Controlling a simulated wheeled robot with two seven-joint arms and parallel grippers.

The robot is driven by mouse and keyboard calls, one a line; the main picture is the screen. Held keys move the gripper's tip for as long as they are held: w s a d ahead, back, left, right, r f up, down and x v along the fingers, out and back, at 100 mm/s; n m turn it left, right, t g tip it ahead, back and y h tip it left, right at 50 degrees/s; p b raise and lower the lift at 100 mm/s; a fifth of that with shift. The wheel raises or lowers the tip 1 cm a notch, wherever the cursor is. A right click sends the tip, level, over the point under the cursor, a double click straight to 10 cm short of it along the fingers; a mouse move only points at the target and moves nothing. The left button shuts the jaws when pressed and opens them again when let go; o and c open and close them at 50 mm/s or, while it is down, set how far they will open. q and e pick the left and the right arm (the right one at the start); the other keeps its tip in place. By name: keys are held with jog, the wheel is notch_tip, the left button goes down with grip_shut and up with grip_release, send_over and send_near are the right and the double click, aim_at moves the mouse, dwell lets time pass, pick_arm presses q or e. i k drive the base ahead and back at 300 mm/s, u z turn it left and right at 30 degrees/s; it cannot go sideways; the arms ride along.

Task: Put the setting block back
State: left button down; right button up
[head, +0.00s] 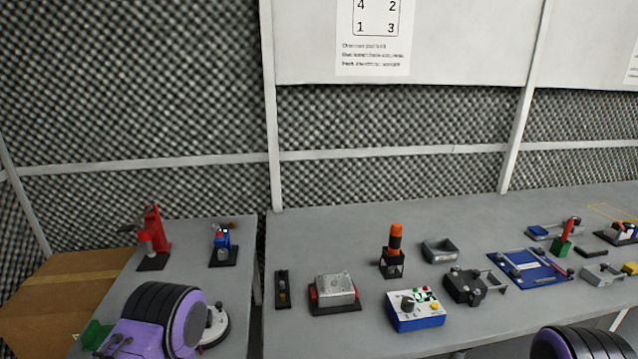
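I cannot tell for sure which thing is the setting block. A grey metal block (336,287) sits in a dark base with red side parts on the middle table. A small green block (562,246) with a red upright part stands at the right edge of a blue board (530,268). A green piece (96,334) lies at the front of the left table, partly hidden by my purple left arm. Neither gripper's fingertips show.
A blue-and-white control box (416,311), an orange-topped lamp (394,252), a dark vise (468,286), a grey tray (440,250) and a narrow dark holder (283,290) stand on the middle table. A red press (154,238) stands on the left table. A gap separates the tables.

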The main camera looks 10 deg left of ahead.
aim_at(222, 255)
jog(key=u, duration=0.05)
jog(key=k, duration=0.45)
jog(key=z, duration=0.7)
jog(key=i, duration=0.65)
jog(key=u, duration=1.75)
